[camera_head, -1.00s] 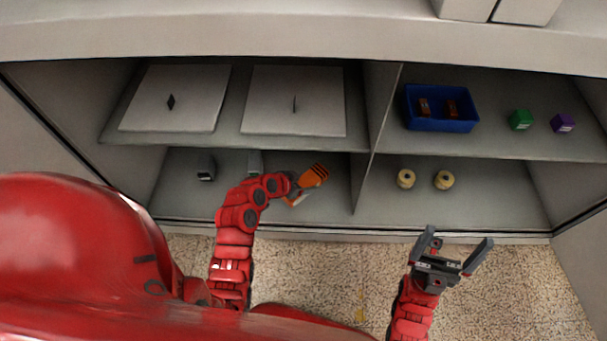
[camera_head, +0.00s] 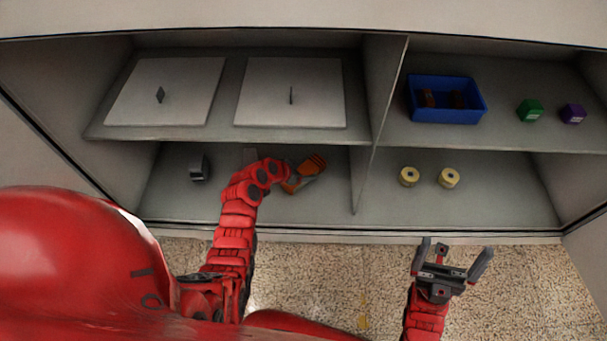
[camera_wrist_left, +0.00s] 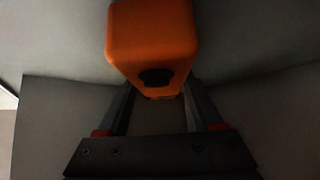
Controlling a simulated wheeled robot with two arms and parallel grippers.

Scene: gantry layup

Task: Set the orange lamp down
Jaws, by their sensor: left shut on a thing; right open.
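The orange lamp (camera_head: 312,164) is at the lower left compartment of the shelf unit, and it also fills the top middle of the left wrist view (camera_wrist_left: 154,45). My left gripper (camera_head: 288,183) is shut on the lamp, with a finger on each side of it in the wrist view. My arm partly hides the grip in the head view, and I cannot tell whether the lamp touches the shelf floor (camera_head: 325,208). My right gripper (camera_head: 453,262) is open and empty in front of the unit on the right.
A grey block (camera_head: 199,168) stands left of my left arm. A divider (camera_head: 362,180) is right of the lamp. Two yellow rolls (camera_head: 409,176) sit in the lower right compartment. Above are two white panels (camera_head: 170,95), a blue bin (camera_head: 445,118), a green cube (camera_head: 530,110) and a purple cube (camera_head: 572,114).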

